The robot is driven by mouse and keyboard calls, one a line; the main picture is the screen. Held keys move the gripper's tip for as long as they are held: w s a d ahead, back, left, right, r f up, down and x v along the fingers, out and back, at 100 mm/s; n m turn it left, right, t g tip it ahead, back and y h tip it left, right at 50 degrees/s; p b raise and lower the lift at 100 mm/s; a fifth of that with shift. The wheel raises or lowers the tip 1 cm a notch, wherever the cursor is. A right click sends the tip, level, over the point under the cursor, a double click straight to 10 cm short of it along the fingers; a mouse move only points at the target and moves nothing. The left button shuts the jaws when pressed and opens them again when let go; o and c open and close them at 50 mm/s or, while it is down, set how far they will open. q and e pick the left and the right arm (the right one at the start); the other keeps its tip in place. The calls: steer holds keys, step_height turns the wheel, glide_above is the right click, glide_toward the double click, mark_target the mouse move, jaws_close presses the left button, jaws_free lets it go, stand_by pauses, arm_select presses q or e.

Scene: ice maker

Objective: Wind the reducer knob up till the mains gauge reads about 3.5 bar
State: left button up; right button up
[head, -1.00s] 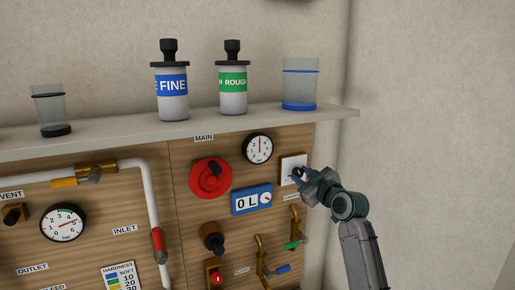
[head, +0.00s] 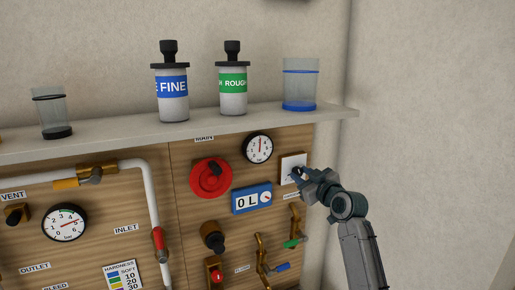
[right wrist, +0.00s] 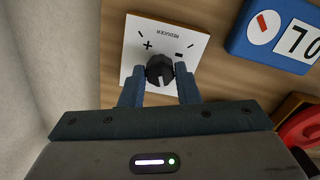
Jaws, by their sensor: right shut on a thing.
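The reducer knob (right wrist: 160,70) is a small black knob with a pale mark on a white plate (right wrist: 190,48) labelled REDUCER, with plus and minus signs. My right gripper (right wrist: 160,76) is shut on it, one finger on each side. In the head view the right gripper (head: 300,174) is at the white plate (head: 292,162) and hides most of the knob. The mains gauge (head: 258,149), a round white dial under the shelf near the MAIN label, has its needle pointing almost straight up. Its exact reading is too small to tell. My left gripper is not in view.
A blue litre meter (head: 252,199) and a red round handle (head: 210,178) are left of the plate. Brass taps with green (head: 291,243) and blue levers hang below. The shelf (head: 200,128) above holds bottles and a clear container. The wall at right is bare.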

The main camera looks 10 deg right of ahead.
steer(key=shift+f+m+p, duration=0.1)
steer(key=shift+m+p, duration=0.75)
steer(key=shift+m, duration=0.85)
steer(key=o, duration=0.7)
steer(key=shift+c, duration=0.2)
steer(key=shift+s, duration=0.1)
steer(key=v, duration=0.6)
